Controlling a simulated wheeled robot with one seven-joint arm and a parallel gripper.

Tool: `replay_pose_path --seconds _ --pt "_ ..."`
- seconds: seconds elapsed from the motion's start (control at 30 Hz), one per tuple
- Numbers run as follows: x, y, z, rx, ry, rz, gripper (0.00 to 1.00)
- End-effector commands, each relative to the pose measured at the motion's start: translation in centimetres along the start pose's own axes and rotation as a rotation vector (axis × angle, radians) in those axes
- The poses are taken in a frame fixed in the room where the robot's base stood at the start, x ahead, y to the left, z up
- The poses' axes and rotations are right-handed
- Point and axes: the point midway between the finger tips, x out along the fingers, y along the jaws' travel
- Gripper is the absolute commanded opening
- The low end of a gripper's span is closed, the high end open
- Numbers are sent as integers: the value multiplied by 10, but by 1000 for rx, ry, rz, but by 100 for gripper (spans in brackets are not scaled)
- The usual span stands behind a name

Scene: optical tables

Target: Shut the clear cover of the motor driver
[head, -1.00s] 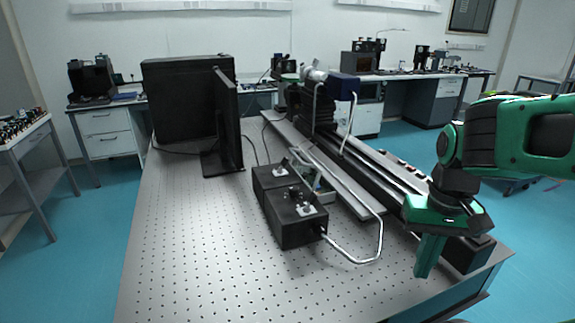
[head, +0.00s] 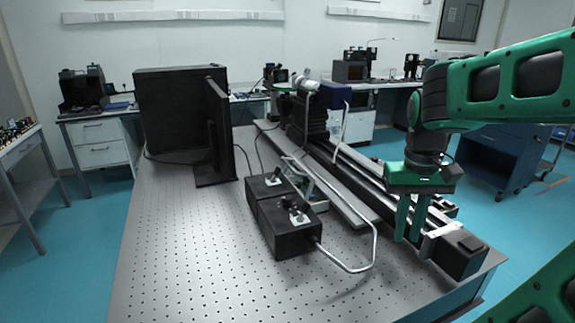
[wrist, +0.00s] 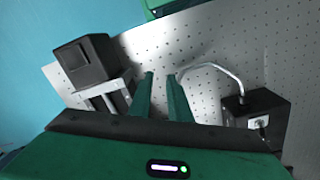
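Two black control boxes stand end to end on the optical table, a near one (head: 283,240) and a far one (head: 262,187), with small switches on top. I cannot tell which thing is the motor driver; a small pale unit (head: 318,206) behind the boxes is partly hidden, and no clear cover can be made out. My gripper (head: 407,239) points down, to the right of the boxes, near the long rail. Its two green fingers are apart with nothing between them; they also show in the wrist view (wrist: 160,76). The near box shows at right there (wrist: 262,108).
A bent metal tube (head: 372,235) arches from the near box, between it and my gripper. The long rail (head: 350,172) ends in a black block (head: 460,254). A monitor (head: 219,135) stands at the back left. The perforated tabletop (head: 185,260) is clear at front left.

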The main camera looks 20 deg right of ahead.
Motion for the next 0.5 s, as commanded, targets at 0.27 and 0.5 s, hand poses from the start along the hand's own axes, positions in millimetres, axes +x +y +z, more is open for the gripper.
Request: replay_pose_path --seconds 0.27,0.5 --pt "-64 -46 -117 -129 -7 74 17" --pt "-104 -122 -196 -241 9 141 17"
